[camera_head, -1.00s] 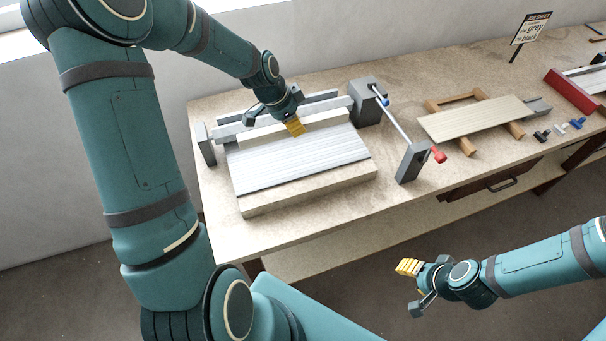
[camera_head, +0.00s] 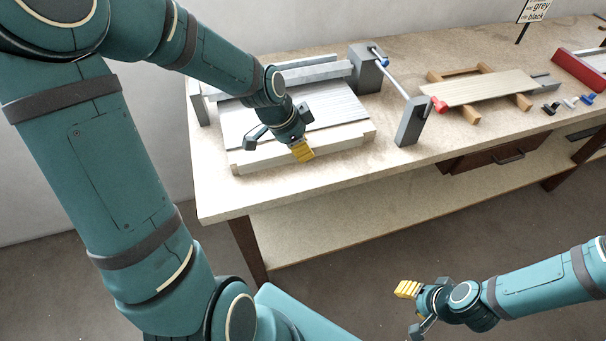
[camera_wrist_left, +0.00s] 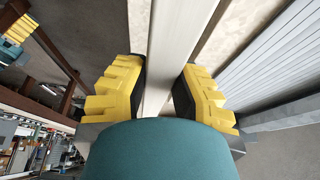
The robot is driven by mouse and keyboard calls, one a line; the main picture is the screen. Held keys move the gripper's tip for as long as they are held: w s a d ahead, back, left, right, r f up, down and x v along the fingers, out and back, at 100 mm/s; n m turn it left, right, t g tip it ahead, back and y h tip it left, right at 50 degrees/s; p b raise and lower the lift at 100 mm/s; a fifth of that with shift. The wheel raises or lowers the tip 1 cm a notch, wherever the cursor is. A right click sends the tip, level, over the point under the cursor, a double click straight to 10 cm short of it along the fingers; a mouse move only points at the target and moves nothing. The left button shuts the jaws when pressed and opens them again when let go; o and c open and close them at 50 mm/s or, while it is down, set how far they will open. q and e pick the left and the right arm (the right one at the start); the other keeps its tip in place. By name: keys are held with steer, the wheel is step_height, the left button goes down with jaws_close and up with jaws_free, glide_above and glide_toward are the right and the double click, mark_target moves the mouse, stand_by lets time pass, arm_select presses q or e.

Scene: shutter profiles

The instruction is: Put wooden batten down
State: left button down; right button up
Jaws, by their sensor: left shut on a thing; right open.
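My left gripper (camera_head: 301,150) is shut on a long pale wooden batten (camera_wrist_left: 178,35), which runs lengthwise between the yellow fingers in the left wrist view. In the head view the batten (camera_head: 345,138) lies along the front side of the grey slatted shutter panel (camera_head: 338,105), roughly parallel to it. Whether it touches the surface below is hard to tell. The wrist hides part of the batten and panel. The slats also show at right in the left wrist view (camera_wrist_left: 275,65). My right gripper (camera_head: 410,308) is open and empty, in front of the bench.
Grey bars (camera_head: 325,71) lie behind the panel. A clamp with a grey block (camera_head: 410,122) and red knob stands to the right. The front bench strip (camera_head: 310,188) is clear.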

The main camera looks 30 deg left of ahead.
mark_target(307, 173)
arm_select(q)
step_height(307, 173, down, 7)
steer(key=shift+w+f+b, duration=0.1)
steer(key=shift+f+b, duration=0.1)
steer(key=shift+b, duration=0.5)
steer(key=shift+r, duration=0.1)
steer(key=shift+f, duration=0.3)
steer(key=c, duration=0.9)
jaws_free()
steer(key=shift+r, duration=0.1)
